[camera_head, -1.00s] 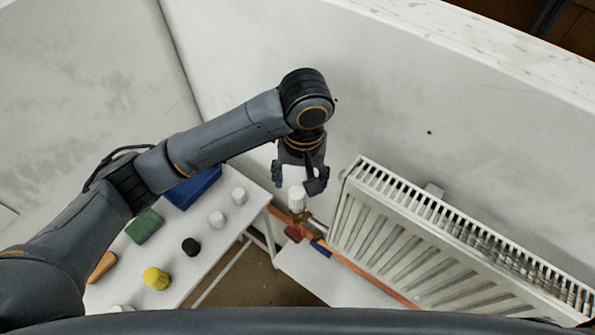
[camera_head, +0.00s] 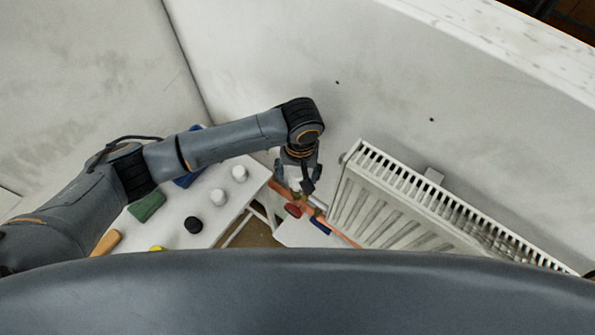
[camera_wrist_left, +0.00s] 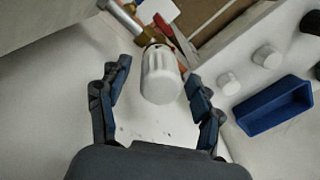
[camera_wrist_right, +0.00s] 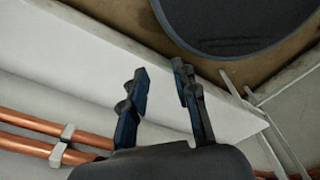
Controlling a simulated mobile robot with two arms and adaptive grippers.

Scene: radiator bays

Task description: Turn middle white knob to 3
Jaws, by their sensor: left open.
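A white ribbed knob (camera_wrist_left: 160,75) sits on a brass valve in the left wrist view. My left gripper (camera_wrist_left: 157,72) is open, with one finger on each side of the knob; a gap shows on both sides. No number or mark on the knob can be read. In the head view, my left gripper (camera_head: 297,184) is at the left end of the radiator (camera_head: 400,205) and mostly hides the knob. My right gripper (camera_wrist_right: 160,70) is open and empty in the right wrist view; the head view does not show it.
A white table (camera_head: 222,226) left of the radiator holds loose white caps (camera_head: 218,196), a black cap (camera_head: 193,225), a green block (camera_head: 147,205) and a blue box (camera_wrist_left: 275,105). Copper pipes (camera_wrist_right: 50,140) run near my right gripper. A wall stands behind the radiator.

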